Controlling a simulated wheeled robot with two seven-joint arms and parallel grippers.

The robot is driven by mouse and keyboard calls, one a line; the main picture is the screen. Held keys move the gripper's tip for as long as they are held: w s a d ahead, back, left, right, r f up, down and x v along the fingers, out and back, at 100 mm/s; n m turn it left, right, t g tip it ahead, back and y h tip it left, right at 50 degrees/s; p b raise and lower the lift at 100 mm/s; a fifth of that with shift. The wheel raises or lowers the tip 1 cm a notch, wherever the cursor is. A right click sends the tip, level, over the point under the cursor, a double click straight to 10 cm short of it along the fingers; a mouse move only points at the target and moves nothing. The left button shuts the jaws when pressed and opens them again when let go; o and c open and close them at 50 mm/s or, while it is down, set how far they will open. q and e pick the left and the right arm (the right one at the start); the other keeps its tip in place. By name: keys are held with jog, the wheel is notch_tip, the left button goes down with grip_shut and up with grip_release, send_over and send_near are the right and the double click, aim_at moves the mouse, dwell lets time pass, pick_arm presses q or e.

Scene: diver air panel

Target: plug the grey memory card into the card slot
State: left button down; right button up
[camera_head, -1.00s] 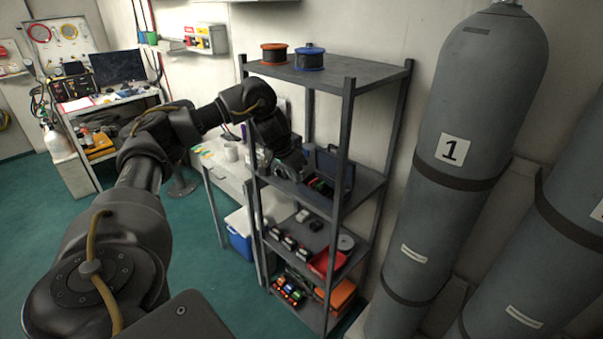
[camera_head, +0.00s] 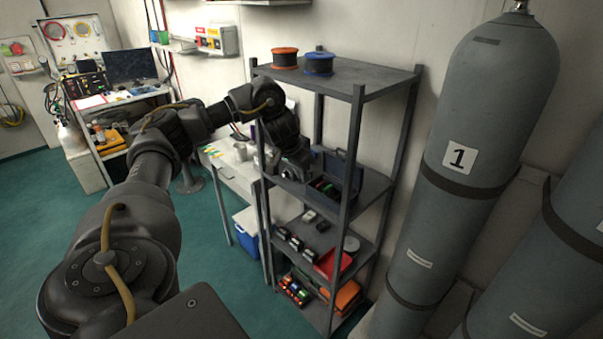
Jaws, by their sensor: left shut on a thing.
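My left gripper (camera_head: 303,174) is at the middle level of the dark metal shelf rack (camera_head: 362,196), in front of and left of an open blue case (camera_head: 338,178). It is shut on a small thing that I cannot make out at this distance. I cannot pick out the grey memory card or the card slot; they are hidden or too small to tell. My right gripper is not in view.
An orange spool (camera_head: 285,58) and a blue spool (camera_head: 319,64) stand on the rack's top. Lower shelves hold a red tray (camera_head: 333,263) and several small items. Rack posts stand close to my left arm. Large grey cylinders (camera_head: 470,150) stand at right.

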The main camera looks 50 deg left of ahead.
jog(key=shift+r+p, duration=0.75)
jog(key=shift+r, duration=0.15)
